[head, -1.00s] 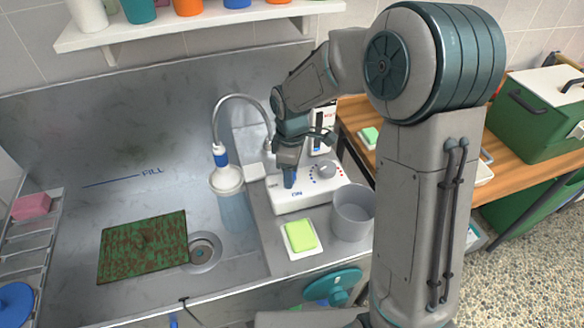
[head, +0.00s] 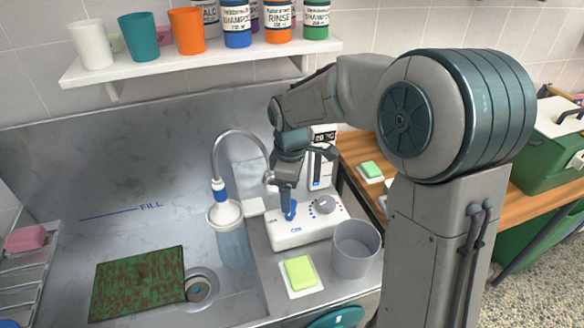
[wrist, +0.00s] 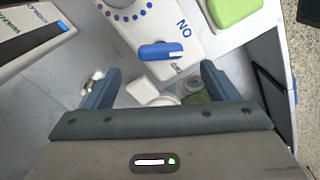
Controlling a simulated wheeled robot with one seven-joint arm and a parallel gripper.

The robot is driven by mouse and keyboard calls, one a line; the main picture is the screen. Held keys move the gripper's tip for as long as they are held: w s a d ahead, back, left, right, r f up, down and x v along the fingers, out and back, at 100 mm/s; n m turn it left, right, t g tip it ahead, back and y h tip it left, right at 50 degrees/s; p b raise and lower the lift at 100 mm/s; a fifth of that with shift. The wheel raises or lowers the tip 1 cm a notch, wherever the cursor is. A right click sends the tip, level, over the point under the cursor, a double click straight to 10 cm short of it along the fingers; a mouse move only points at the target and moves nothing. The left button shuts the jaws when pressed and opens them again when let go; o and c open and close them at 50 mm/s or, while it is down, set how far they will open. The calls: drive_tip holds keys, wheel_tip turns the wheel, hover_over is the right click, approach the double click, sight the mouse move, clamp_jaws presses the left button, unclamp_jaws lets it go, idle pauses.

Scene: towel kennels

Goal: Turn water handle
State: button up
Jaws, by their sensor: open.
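The blue water handle (head: 290,210) sits on a white control box (head: 312,230) marked ON, on the counter right of the sink. In the wrist view the blue handle (wrist: 160,51) lies crosswise, its white-marked end toward the ON lettering. My gripper (wrist: 160,72) is open, with one blue finger on each side of the handle's line and the handle beyond the gap. Nothing is between the fingers at their tips. In the head view my gripper (head: 287,196) points down right above the handle. I cannot tell there whether it touches.
A grey dial (head: 325,204) is on the same box. A grey cup (head: 355,248) and a green sponge (head: 300,273) stand in front. A curved tap (head: 240,135) and a pump bottle (head: 230,235) are to the left. A shelf (head: 200,60) with cups and bottles hangs above.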

wheel_tip(320, 180, up, 8)
idle(1.3)
